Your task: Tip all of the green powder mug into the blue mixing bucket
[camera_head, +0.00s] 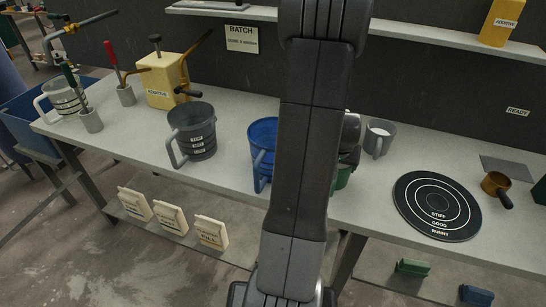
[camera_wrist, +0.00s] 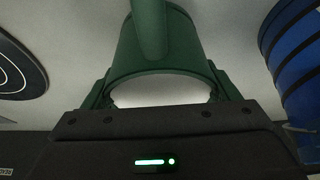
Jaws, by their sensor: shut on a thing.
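The green powder mug (camera_wrist: 185,45) fills the middle of the wrist view, its handle toward the top. My gripper (camera_wrist: 160,90) is shut on it, with a finger at either side. In the head view only a sliver of the green mug (camera_head: 343,178) shows at the right of my arm. The bucket (camera_wrist: 298,70) also shows at the right edge of the wrist view, apart from the mug.
A dark grey marked bucket (camera_head: 193,135) stands left of the blue one. A grey mug (camera_head: 380,138) is behind and right of my gripper. A black ringed disc (camera_head: 438,205) lies flat at the right, near a small brass pan (camera_head: 494,184).

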